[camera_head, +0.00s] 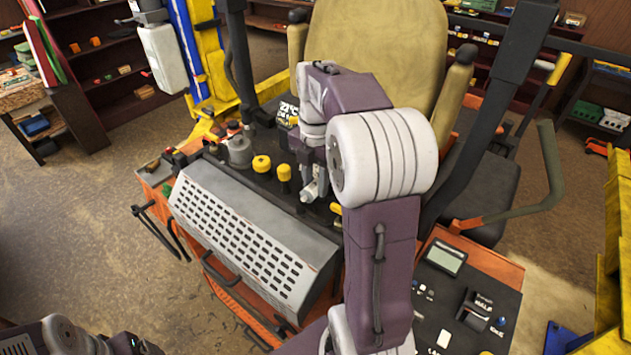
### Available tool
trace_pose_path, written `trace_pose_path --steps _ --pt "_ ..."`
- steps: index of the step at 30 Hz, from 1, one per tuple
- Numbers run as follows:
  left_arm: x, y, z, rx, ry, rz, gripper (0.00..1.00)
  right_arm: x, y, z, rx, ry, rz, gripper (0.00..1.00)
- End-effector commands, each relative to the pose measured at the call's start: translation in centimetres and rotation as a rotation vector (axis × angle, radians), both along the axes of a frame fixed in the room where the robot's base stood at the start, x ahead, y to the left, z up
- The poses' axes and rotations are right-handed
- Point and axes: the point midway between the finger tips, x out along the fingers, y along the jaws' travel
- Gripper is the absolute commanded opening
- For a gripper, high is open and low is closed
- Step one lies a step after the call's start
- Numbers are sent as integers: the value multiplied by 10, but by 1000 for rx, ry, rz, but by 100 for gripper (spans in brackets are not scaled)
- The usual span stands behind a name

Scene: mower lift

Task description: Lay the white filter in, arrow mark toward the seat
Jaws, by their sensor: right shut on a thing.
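My right arm reaches up across the middle, and its gripper (314,188) points down among the controls in front of the yellow seat (385,50). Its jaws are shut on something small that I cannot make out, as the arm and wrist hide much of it. I cannot make out a white filter or an arrow mark. A grey perforated cover (250,235) lies tilted left of the arm. Part of my left arm shows at the bottom left corner; its gripper is out of view.
Yellow knobs (262,165) and a grey round housing (238,150) stand close left of my right gripper. Dark upright bars flank the seat. A dark panel with a small display (445,257) lies at lower right. The floor at left is mostly clear.

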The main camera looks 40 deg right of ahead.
Motion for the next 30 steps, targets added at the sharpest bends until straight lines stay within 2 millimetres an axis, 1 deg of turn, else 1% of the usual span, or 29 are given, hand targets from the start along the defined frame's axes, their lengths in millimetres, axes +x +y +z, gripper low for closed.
trace_pose_path --steps 11,21,30 --pt "0 0 -13 0 0 0 83 0 0 -18 1 1 0 0" --pt "0 0 -3 0 0 0 83 0 -1 -9 0 0 0 0" --pt "0 0 -3 0 0 0 83 0 -1 -10 0 0 0 0"
